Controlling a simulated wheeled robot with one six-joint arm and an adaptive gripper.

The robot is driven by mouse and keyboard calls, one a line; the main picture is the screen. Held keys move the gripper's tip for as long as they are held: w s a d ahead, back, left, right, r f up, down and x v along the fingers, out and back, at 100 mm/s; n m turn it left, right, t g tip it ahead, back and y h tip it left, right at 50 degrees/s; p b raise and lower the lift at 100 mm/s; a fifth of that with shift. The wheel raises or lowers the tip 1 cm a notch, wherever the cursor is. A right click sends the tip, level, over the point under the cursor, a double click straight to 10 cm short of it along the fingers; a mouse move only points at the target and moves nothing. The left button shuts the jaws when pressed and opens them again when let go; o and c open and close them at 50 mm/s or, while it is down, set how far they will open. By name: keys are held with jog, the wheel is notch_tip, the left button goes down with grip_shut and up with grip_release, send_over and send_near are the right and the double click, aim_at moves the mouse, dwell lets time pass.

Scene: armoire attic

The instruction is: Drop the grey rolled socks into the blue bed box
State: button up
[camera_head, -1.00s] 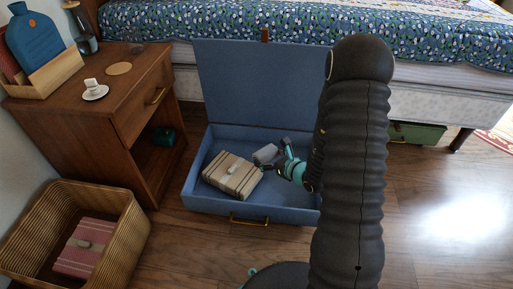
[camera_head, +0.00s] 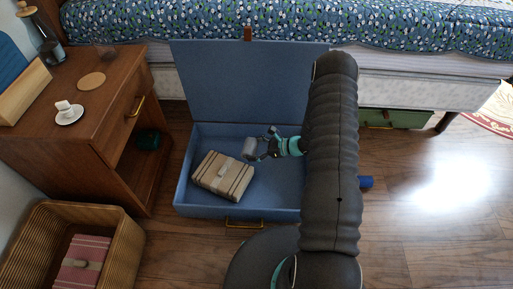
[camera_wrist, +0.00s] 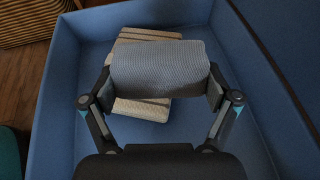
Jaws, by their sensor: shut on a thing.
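The grey rolled socks (camera_wrist: 160,70) are a grey textured roll held crosswise between the two fingers of my gripper (camera_wrist: 160,88) in the wrist view. In the head view my gripper (camera_head: 263,148) is shut on the socks (camera_head: 249,149), over the inside of the open blue bed box (camera_head: 190,187). The box's lid stands up at the back. A beige striped bundle (camera_head: 223,175) lies in the left part of the box, and part of it shows below the socks in the wrist view. The gap between socks and box floor is hard to judge.
A wooden nightstand (camera_head: 100,110) with a cup and saucer (camera_head: 69,113) stands left of the box. A wicker basket (camera_head: 110,235) with a red striped bundle (camera_head: 82,262) is at lower left. A green box (camera_head: 395,118) sits under the bed. The floor at right is clear.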

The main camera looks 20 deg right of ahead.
jog(key=shift+s+d+f+n+g+y, duration=0.15)
jog(key=shift+s+d+f+n+g, duration=0.1)
jog(key=shift+f, duration=0.2)
jog(key=shift+s+d+f+n+g+y, duration=0.15)
jog(key=shift+f+n+g, duration=0.1)
jog(key=shift+f, duration=0.2)
notch_tip(320, 180, down, 6)
jog(key=shift+r+b, duration=0.1)
jog(key=shift+b, duration=1.05)
jog(key=o, duration=0.8)
jog(key=shift+o, duration=0.2)
jog(key=v, duration=1.2)
jog(key=shift+a, duration=0.1)
